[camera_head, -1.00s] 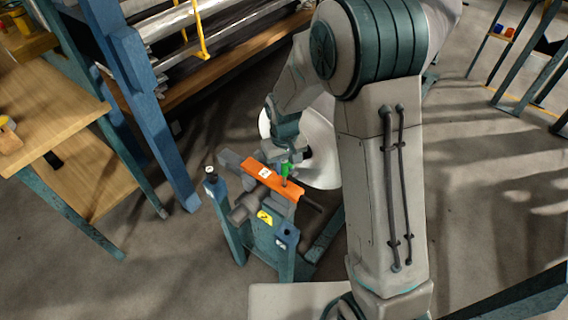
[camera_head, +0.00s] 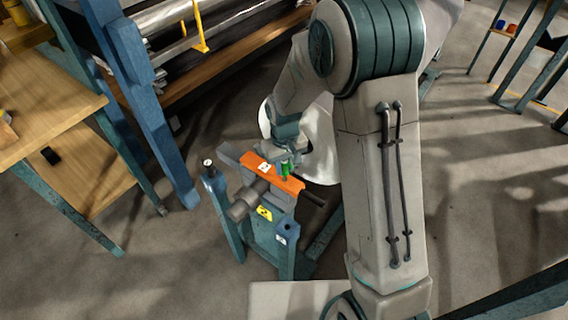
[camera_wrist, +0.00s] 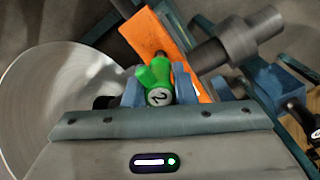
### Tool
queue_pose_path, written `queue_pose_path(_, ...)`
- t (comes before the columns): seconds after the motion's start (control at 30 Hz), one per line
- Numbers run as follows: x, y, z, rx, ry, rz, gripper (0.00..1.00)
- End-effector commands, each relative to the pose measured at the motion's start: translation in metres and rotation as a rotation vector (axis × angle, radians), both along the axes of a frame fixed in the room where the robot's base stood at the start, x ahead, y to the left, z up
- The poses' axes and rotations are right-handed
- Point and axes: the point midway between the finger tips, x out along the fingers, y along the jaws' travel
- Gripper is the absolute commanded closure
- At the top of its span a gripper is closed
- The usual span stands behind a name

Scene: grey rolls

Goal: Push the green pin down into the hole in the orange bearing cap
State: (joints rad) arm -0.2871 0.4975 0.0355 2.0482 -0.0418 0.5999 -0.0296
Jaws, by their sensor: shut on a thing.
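The orange bearing cap (camera_head: 257,164) lies across the top of the blue stand and shows a white label. The green pin (camera_head: 285,168) stands near the cap's right end. My gripper (camera_head: 284,156) is over that end, shut on the pin. In the wrist view the green pin (camera_wrist: 157,80) sits between the two blue fingers of my gripper (camera_wrist: 158,92), its numbered round end toward the camera. The orange cap (camera_wrist: 147,32) passes behind it. The hole is hidden, and I cannot tell how deep the pin sits.
The blue stand (camera_head: 265,238) carries a grey shaft, also seen in the wrist view (camera_wrist: 238,38), and short posts at its corners. A large pale roll (camera_head: 318,150) is behind my gripper. A wooden table (camera_head: 50,110) and blue rack stand left.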

Motion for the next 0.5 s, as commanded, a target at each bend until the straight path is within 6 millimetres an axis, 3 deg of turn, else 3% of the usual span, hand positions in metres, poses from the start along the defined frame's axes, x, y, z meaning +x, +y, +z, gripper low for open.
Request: queue_pose_path(0.5, 0.000, 0.000, -0.017, 0.000, 0.000, 0.000, 1.00)
